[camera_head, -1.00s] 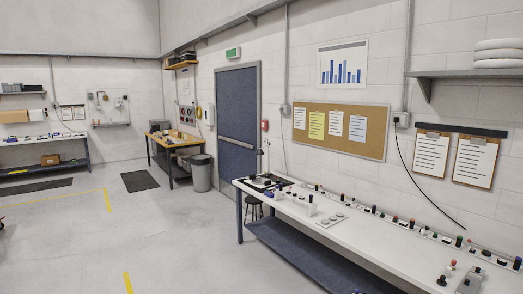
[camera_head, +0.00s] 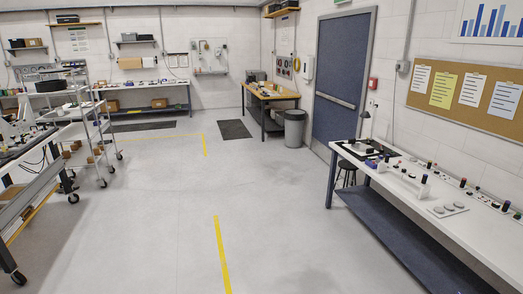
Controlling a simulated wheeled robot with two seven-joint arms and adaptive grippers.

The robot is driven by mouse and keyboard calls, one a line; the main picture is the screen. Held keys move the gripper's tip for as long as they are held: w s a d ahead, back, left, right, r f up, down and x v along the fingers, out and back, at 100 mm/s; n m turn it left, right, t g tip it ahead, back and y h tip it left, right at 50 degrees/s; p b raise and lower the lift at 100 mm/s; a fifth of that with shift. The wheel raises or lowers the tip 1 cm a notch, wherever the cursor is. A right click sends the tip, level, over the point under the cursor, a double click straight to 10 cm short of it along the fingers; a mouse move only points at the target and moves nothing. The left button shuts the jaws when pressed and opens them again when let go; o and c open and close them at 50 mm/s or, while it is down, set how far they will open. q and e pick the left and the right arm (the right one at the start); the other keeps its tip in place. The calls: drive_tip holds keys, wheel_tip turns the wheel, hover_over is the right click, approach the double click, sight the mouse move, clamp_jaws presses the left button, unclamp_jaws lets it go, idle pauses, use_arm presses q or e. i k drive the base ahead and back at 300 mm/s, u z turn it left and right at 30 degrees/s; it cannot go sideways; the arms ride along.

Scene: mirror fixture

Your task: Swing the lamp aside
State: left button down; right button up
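A small dark desk lamp (camera_head: 364,121) stands at the far end of the long white bench on the right. Its thin stem rises above a dark mat (camera_head: 362,150) on the bench top. Small dark items lie around its base, too small to tell apart. Neither of my grippers shows in the head view.
The white bench (camera_head: 455,219) with a blue lower shelf runs along the right wall. Carts (camera_head: 98,139) and a workbench (camera_head: 35,190) line the left. The middle floor is clear, with yellow lines (camera_head: 221,255).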

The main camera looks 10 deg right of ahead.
sight(365, 114)
drive_tip(key=z, duration=0.05)
drive_tip(key=i, duration=2.05)
drive_tip(key=z, duration=0.3)
drive_tip(key=i, duration=2.05)
drive_tip(key=z, duration=0.8)
drive_tip(key=i, duration=2.4)
drive_tip(key=z, duration=0.9)
drive_tip(key=i, duration=1.25)
drive_tip(key=z, duration=0.35)
